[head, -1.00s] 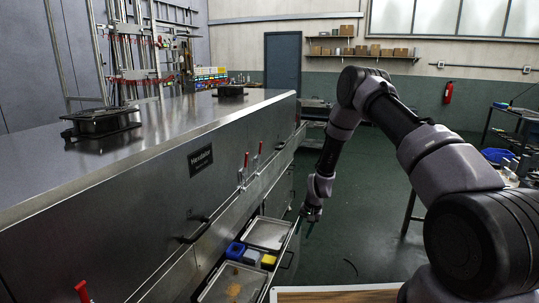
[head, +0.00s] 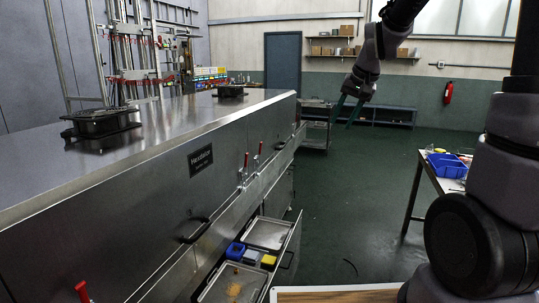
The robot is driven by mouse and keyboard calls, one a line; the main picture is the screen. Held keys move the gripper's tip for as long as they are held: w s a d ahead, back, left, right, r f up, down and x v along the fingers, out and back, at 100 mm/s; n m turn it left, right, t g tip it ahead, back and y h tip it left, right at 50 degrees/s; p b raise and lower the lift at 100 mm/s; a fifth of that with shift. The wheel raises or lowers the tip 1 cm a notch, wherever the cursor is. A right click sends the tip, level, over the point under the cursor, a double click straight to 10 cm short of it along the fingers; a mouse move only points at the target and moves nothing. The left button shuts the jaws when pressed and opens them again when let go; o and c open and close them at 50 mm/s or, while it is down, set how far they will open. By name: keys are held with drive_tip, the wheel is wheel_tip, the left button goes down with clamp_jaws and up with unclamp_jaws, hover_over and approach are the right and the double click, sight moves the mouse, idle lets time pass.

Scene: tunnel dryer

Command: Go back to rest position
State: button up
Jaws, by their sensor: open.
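My gripper (head: 350,108) is in the upper middle of the head view, pointing down with its two green fingers spread. It is open and empty. It hangs in free air to the right of the dryer, well above the floor and apart from everything. My arm rises out of the top of the picture, so its middle part is out of view.
The long steel dryer (head: 130,190) fills the left. Its open drawer holds trays (head: 266,233), a blue box (head: 235,250) and a yellow block (head: 268,260). A table with a blue bin (head: 446,165) stands at right.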

drive_tip(key=s+d+r+t, duration=0.1)
drive_tip(key=s+r, duration=0.3)
drive_tip(key=s, duration=0.6)
drive_tip(key=s+d+r+t, duration=0.1)
drive_tip(key=s+r, duration=0.3)
drive_tip(key=s, duration=0.7)
drive_tip(key=shift+d+r+m, duration=0.15)
drive_tip(key=shift+d+m, duration=0.25)
drive_tip(key=shift+d, duration=0.5)
drive_tip(key=shift+o, duration=0.3)
